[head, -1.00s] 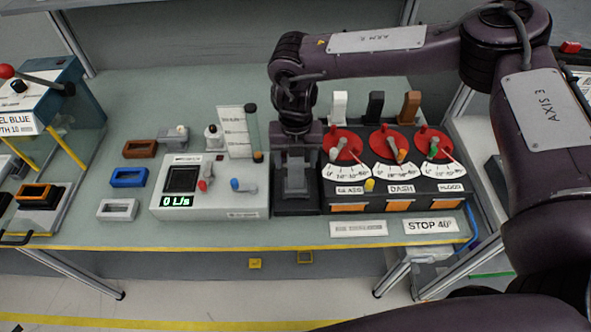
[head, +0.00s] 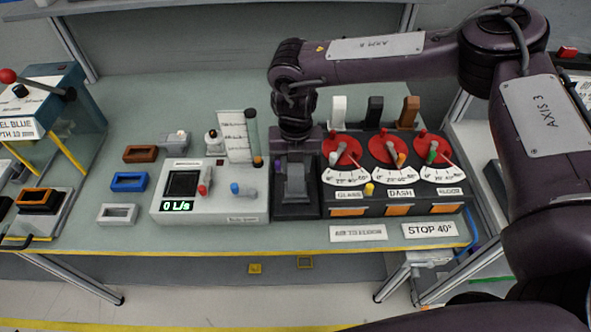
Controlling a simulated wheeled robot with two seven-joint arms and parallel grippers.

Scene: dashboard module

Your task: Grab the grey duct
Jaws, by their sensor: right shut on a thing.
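My right gripper (head: 296,160) points down at the dark block left of the three-dial panel. It is shut on a tapered grey piece (head: 296,184), which looks like the grey duct. The piece sits in or against the dark block (head: 296,211); whether it touches the block's floor I cannot tell. The fingertips are small and dark, so the exact contact is hard to see. My left gripper is not in view.
The three-dial panel (head: 394,196) stands close to the right. The white flow box (head: 238,211) showing 0 L/s stands close to the left. Brown (head: 140,160), blue (head: 113,182) and grey (head: 103,214) rectangular frames lie farther left. The bench front strip is mostly clear.

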